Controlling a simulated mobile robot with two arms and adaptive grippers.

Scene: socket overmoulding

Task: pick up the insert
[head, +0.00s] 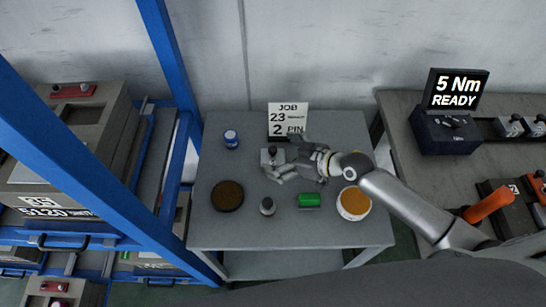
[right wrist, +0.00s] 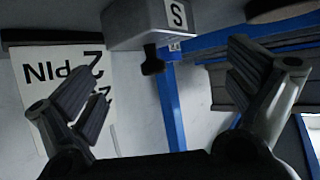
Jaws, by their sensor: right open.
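The insert, a small grey block with a dark knob on top (head: 272,154), stands upright on the grey table in front of the job card. In the right wrist view the insert (right wrist: 145,22) shows upside down, with a white label marked "S" and a black knob. My right gripper (head: 276,171) is open and reaches in from the right, low beside the insert. In the right wrist view its two fingers stand wide apart with nothing between the pads, and the insert lies beyond them. In the head view the fingers partly hide the insert's lower part. My left gripper is out of view.
The table (head: 250,232) also holds a job card (head: 288,119), blue can (head: 231,139), brown dish (head: 227,195), small grey jar (head: 267,206), green block (head: 310,200) and orange-filled tub (head: 354,203). A blue rack (head: 85,165) stands left; a bench with a "READY" display (head: 455,89) stands right.

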